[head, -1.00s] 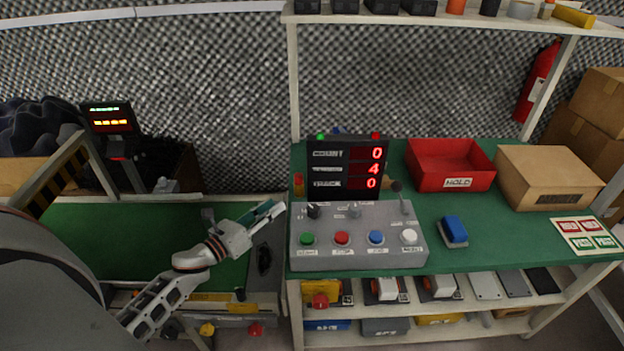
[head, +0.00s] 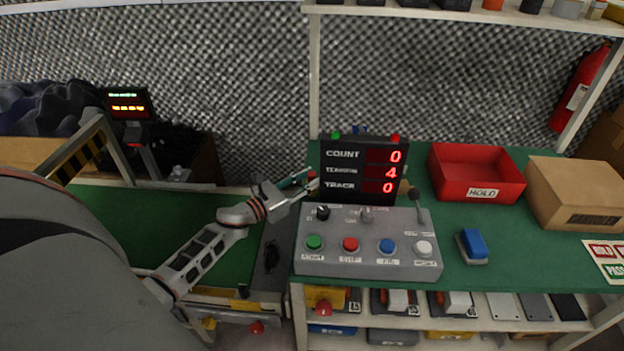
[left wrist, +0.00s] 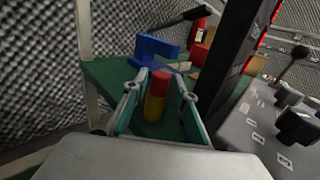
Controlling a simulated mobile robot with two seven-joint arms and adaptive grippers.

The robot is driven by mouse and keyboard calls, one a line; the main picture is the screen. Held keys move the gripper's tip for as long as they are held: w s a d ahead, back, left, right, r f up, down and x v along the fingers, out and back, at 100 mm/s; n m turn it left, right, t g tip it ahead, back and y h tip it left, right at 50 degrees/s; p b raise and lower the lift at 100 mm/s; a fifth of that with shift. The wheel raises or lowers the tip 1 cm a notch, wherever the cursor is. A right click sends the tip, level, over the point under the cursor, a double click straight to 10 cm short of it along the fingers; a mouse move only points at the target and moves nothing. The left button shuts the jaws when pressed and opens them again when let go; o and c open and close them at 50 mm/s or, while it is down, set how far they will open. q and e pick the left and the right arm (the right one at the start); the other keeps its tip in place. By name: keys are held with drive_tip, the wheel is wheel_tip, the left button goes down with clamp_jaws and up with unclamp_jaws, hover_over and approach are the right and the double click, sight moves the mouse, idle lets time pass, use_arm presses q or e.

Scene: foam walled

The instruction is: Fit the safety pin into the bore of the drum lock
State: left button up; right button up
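My left gripper (head: 308,184) is at the left edge of the display, over the workbench's left end. In the left wrist view its two teal fingers (left wrist: 160,88) are apart. A short upright cylinder (left wrist: 156,98), red on top and yellow below, appears between or just beyond them; contact cannot be told. It may be the safety pin. In the head view the gripper and display hide it. A blue block-like piece (left wrist: 155,50) with a black rod stands behind it; whether this is the drum lock cannot be told. My right gripper is not in view.
The count display (head: 362,170) stands right beside the gripper, behind the grey control box (head: 370,262) with knobs and a lever. A red HOLD tray (head: 476,174), a cardboard box (head: 578,195) and a blue-topped block (head: 473,246) are further right. A shelf post (head: 314,90) rises behind the gripper.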

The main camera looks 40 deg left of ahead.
use_arm(q)
drive_tip(key=shift+w+d, duration=0.15)
drive_tip(key=shift+w, duration=0.35)
clamp_jaws()
drive_tip(key=shift+r, duration=0.1)
